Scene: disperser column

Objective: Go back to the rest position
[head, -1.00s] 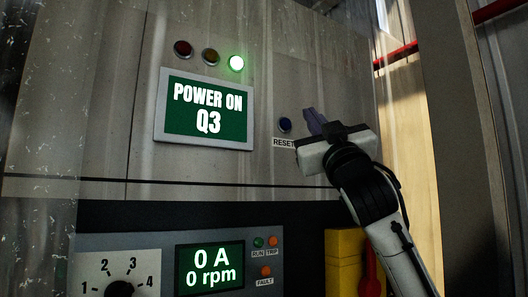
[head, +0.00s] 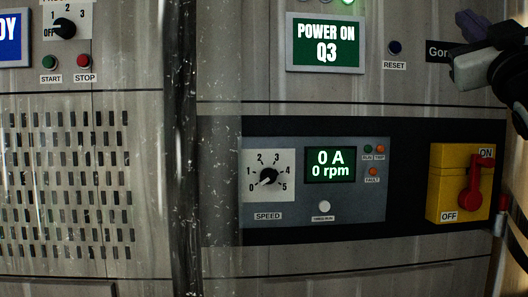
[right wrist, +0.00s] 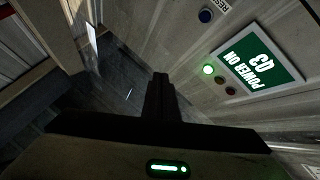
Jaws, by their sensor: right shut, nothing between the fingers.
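The green display (head: 325,43) reads "POWER ON Q3". My left gripper is not in view.
A lower panel holds a speed knob (head: 268,176) and a display (head: 330,165) reading 0 A and 0 rpm. A yellow switch box (head: 447,182) with a red handle (head: 474,190) turned up to ON is at the right. A perforated panel (head: 70,185) is at the left.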

